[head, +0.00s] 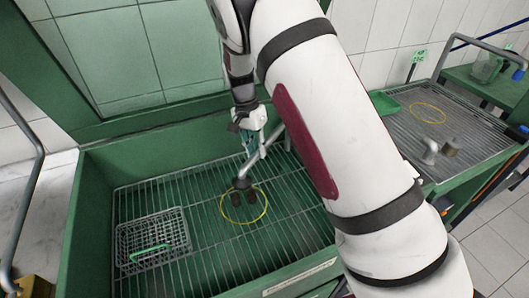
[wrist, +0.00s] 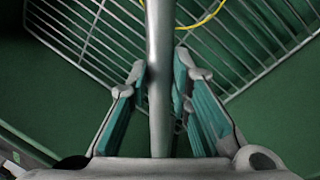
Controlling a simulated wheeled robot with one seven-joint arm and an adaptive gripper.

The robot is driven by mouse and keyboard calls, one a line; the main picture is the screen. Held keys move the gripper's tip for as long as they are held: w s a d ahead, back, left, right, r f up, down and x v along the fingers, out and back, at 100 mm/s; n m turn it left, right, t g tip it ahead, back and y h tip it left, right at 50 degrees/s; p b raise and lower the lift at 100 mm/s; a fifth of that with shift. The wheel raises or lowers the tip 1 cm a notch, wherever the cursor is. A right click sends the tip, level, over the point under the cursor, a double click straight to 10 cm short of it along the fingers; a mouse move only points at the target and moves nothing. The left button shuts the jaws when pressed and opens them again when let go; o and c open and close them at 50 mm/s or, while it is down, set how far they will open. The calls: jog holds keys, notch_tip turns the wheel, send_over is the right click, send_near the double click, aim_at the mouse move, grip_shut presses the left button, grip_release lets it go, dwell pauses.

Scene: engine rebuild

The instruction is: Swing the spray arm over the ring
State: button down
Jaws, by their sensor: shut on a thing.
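The spray arm (head: 255,161) is a grey bent tube with a dark nozzle head (head: 242,184) at its lower end. A thin yellow ring (head: 267,206) lies on the wire grate of the green basin. In the head view the nozzle head overlaps the upper left part of the ring, with dark stubs showing inside it. My gripper (head: 250,143) is shut on the spray arm's tube. In the wrist view the tube (wrist: 160,85) runs upright between the teal pads of my gripper (wrist: 162,85). Part of the ring (wrist: 208,18) shows at the top.
A wire basket (head: 153,240) with a green handle sits on the grate (head: 200,272) at left. The basin has raised green walls (head: 85,235).

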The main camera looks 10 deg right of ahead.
jog(key=shift+w+a, duration=0.2)
jog(key=shift+w, duration=0.05)
jog(key=c, duration=1.4)
grip_release()
jog(key=shift+w+a, duration=0.1)
jog(key=shift+c, duration=0.2)
